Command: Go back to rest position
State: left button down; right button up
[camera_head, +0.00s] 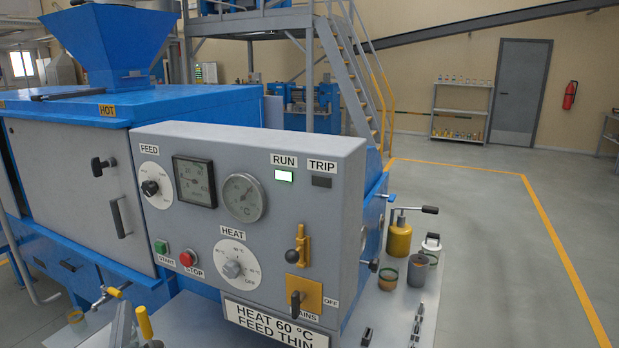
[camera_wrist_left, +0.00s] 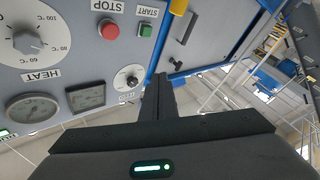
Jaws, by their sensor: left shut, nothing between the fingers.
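My left gripper (camera_wrist_left: 160,82) shows in the left wrist view as dark fingers closed together with nothing between them. Its tips point toward the machine front, which appears inverted there, and I see no contact. I cannot make out either gripper in the head view. The grey control panel (camera_head: 345,165) fills the middle of the head view. It carries the FEED dial (camera_head: 150,187), HEAT dial (camera_head: 232,269), green START button (camera_head: 161,246) and red STOP button (camera_head: 188,258). The RUN lamp (camera_head: 283,176) is lit and the TRIP lamp (camera_head: 321,182) is dark.
The blue hopper (camera_head: 115,40) stands on the blue machine body. A side bench (camera_head: 400,312) holds a yellow oil can (camera_head: 399,237) and several small containers. A metal stair (camera_head: 352,85) rises behind. Open floor (camera_head: 490,235) lies at the right, crossed by a yellow line.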

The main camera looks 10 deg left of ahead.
pick_arm(q)
jog(key=s+d+f+m+g+h, duration=0.3)
jog(key=s+d+f+g, duration=0.15)
jog(key=d+f, duration=0.4)
jog(key=s+d+f+m+g+h, duration=0.3)
jog(key=s+d+f, duration=0.25)
jog(key=f, duration=0.55)
jog(key=s+d+f+m+g+h, duration=0.1)
jog(key=s+d+f+m+g, duration=0.2)
jog(key=s, duration=0.4)
jog(key=s+d+f+m+g+h, duration=0.1)
jog(key=s+d+f+g+h, duration=0.1)
jog(key=s+d, duration=0.4)
jog(key=s+d+f+m+g+h, duration=0.1)
jog(key=s+d+f+m+g, duration=0.2)
jog(key=s, duration=0.5)
notch_tip(320, 180, down, 30)
jog(key=s+g, duration=0.1)
jog(key=s, duration=0.1)
jog(key=s+a+f+g, duration=0.1)
jog(key=s+a+f, duration=0.1)
jog(key=s+f, duration=1.3)
jog(key=shift+s+a+f, duration=0.35)
jog(key=shift+s+f, duration=0.05)
jog(key=shift+s, duration=0.6)
pick_arm(e)
jog(key=shift+w+f, duration=0.1)
